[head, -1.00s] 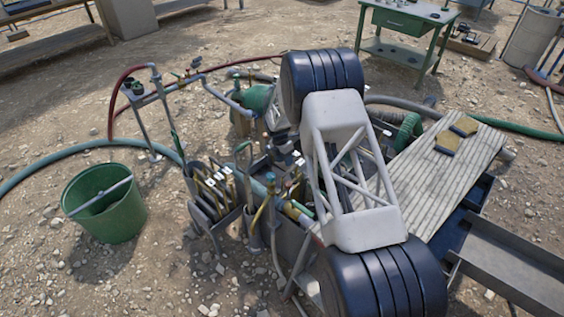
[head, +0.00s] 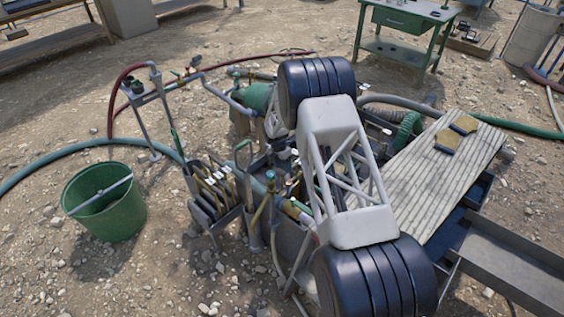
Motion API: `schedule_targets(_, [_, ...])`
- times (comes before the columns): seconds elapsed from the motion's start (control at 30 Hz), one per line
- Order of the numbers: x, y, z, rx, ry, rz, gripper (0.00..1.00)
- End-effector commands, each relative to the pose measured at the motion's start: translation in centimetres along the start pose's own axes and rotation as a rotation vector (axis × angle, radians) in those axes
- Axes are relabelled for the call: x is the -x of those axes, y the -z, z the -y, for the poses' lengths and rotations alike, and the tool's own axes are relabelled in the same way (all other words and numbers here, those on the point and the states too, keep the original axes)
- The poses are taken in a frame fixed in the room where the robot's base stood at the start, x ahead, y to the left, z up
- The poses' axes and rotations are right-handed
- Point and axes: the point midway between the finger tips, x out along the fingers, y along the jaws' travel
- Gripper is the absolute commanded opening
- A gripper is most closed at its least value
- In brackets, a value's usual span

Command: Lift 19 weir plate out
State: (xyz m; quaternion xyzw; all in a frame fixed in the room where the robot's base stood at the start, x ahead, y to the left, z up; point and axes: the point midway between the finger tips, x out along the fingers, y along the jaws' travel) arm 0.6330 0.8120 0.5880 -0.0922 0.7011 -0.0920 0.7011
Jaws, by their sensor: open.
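The mud tank (head: 287,238) stands in the middle of the head view, with my arm's pale truss link and dark ribbed joints across its right side. Several flat plates with white tags stand upright in a rack (head: 197,213) at the tank's left end. More white tags show among the fittings inside the tank. The tag numbers are too small to read, so I cannot tell which is the 19 weir plate. My gripper is not in view; my arm hides part of the tank.
A green bucket (head: 112,226) stands on stony ground at left. A slatted board (head: 425,185) with yellow-and-dark pads (head: 447,140) lies right of the tank, above a grey metal chute (head: 515,268). Hoses cross the ground. A green table (head: 405,20) stands at the back.

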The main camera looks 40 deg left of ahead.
Motion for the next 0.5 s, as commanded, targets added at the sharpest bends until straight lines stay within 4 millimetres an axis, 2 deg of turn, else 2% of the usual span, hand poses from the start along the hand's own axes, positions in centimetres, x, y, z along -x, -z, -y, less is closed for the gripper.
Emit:
schedule_targets(0.1, [-1.6,0.0,0.0,0.000,0.001,-0.001,0.46])
schedule_targets(0.3, [-3.6,0.0,0.0,0.000,0.000,-0.001,0.46])
schedule_targets(0.5, [-4.7,0.0,0.0,0.000,-0.001,0.000,0.46])
